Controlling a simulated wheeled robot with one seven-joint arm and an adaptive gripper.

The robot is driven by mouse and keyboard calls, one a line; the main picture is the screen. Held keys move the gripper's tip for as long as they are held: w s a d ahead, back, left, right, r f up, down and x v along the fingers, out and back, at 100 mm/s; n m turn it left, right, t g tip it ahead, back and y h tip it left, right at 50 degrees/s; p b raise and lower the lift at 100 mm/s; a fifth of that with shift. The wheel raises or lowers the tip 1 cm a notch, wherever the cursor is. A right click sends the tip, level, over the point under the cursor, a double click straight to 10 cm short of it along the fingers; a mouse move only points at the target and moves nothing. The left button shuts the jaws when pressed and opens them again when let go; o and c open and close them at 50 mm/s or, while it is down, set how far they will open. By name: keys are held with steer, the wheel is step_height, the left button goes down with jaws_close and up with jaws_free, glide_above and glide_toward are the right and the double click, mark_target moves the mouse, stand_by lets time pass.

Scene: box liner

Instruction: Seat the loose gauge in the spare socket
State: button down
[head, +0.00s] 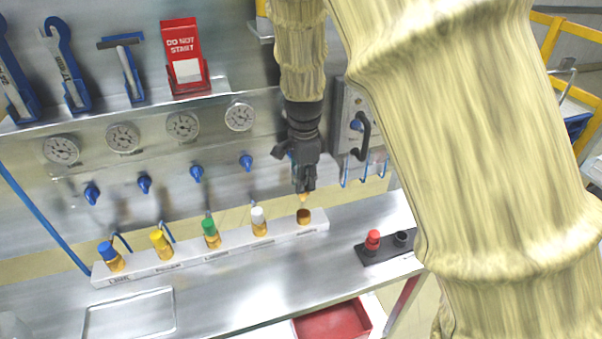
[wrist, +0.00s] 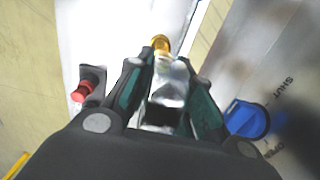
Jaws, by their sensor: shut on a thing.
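My gripper (head: 305,178) hangs in front of the panel, above the right end of the white rack. In the wrist view its fingers (wrist: 160,100) are shut on a silvery metal body with a brass end, which I take to be the loose gauge (wrist: 168,82). Its dial face is not visible. In the head view a small brass tip (head: 303,197) shows below the fingers, just above a brown bottle. No empty gauge socket is clearly visible; my gripper and arm cover the panel right of the fourth fixed gauge (head: 240,116).
The white rack (head: 190,262) holds several capped bottles and the brown uncapped one (head: 303,216). A black holder (head: 385,250) with a red-topped piece (head: 372,240) stands to its right. Blue valve handles (head: 196,173) stick out from the panel; one is near my gripper (wrist: 248,118).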

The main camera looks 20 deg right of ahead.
mark_target(304, 198)
steer(key=shift+w+d+f+b, duration=0.1)
steer(key=shift+f+b, duration=0.6)
steer(key=shift+f, duration=0.2)
step_height(304, 198, down, 3)
steer(key=b, duration=0.3)
steer(key=shift+f, duration=1.1)
steer(key=shift+f+b, duration=0.35)
steer(key=shift+f, duration=0.4)
steer(key=shift+s+f, duration=0.45)
steer(key=shift+f, duration=0.15)
steer(key=c, duration=1.2)
jaws_free()
steer(key=shift+w+f, duration=0.15)
steer(key=shift+w+r, duration=0.2)
steer(key=shift+r, duration=0.1)
